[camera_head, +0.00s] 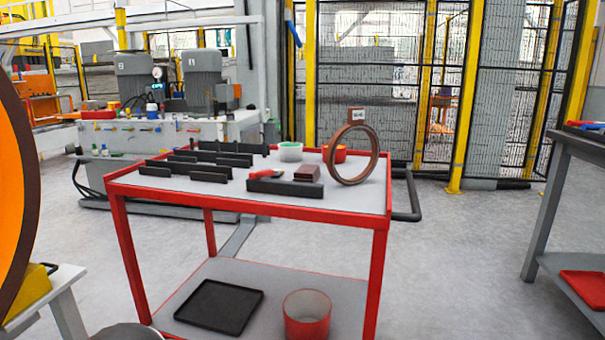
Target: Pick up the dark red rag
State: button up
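A small dark red, block-like folded item (307,173), which looks like the rag, lies on the top of the red-framed cart (335,205). It sits right of centre, just left of a standing brown ring (336,170) and behind a long black bar (285,187). It is small in the picture, so I cannot tell for certain that it is cloth. My gripper is not in view.
Several black bars, a red-and-black tool (266,174) and a white-green tub (290,151) share the cart top. A black tray (212,306) and red bin (307,315) stand on its lower shelf. A grey bench (565,150) stands right; floor between is clear.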

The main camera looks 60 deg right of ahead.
aim_at(305, 173)
jog(key=z, duration=2.05)
jog(key=k, duration=1.15)
jog(key=z, duration=1.05)
jog(key=i, duration=1.3)
jog(key=u, duration=0.4)
